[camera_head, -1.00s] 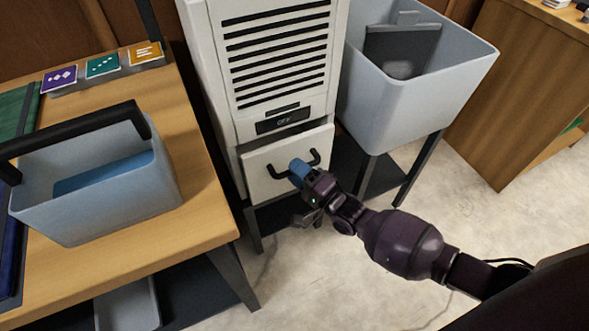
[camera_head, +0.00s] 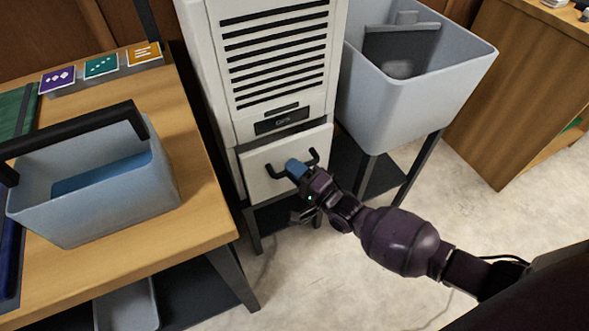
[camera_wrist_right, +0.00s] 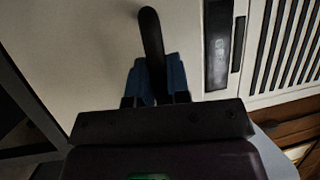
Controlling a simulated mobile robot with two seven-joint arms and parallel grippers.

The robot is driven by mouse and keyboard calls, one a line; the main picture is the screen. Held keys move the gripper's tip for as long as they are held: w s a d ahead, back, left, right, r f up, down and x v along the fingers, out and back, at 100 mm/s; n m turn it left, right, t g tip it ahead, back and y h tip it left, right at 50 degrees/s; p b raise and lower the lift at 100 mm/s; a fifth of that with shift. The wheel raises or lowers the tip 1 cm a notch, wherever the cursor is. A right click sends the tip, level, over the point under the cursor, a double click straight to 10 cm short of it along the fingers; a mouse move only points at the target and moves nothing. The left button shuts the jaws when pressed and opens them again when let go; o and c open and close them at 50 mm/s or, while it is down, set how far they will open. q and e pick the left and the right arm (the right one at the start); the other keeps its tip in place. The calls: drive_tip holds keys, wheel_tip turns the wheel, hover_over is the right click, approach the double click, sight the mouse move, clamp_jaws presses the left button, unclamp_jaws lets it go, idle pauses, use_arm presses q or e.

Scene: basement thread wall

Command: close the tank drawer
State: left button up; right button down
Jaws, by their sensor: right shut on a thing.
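The tank drawer (camera_head: 263,180) is the pale front panel at the bottom of the white slatted machine; its front sits close under the upper body. A dark bar handle is fixed across it (camera_head: 312,156). My right gripper (camera_head: 294,167) is shut on this handle, its blue fingertips around the bar. In the right wrist view the dark handle (camera_wrist_right: 151,38) runs between the two blue fingers (camera_wrist_right: 155,80), with the drawer face (camera_wrist_right: 75,50) behind. The fingers hide part of the handle. My left gripper is not in view.
A wooden table (camera_head: 205,222) with a grey handled bin (camera_head: 150,200) stands at left. A large grey bin (camera_head: 400,115) stands on a dark stand right of the machine. A wooden cabinet (camera_head: 510,90) is at far right. Pale floor is clear in front.

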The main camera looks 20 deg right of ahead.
sight(287, 158)
drive_tip(key=w+b, duration=0.1)
drive_tip(key=w, duration=0.2)
drive_tip(key=shift+w+a+f, duration=0.1)
drive_tip(key=shift+w+f, duration=0.1)
drive_tip(key=shift+w, duration=0.3)
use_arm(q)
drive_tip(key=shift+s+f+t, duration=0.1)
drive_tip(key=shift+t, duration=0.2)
use_arm(e)
drive_tip(key=shift+w+r, duration=0.1)
drive_tip(key=shift+r, duration=0.2)
drive_tip(key=c, duration=1.1)
unclamp_jaws()
drive_tip(key=shift+w+f, duration=0.1)
drive_tip(key=shift+w, duration=0.05)
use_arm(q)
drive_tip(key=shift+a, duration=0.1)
use_arm(e)
drive_tip(key=shift+s, duration=0.2)
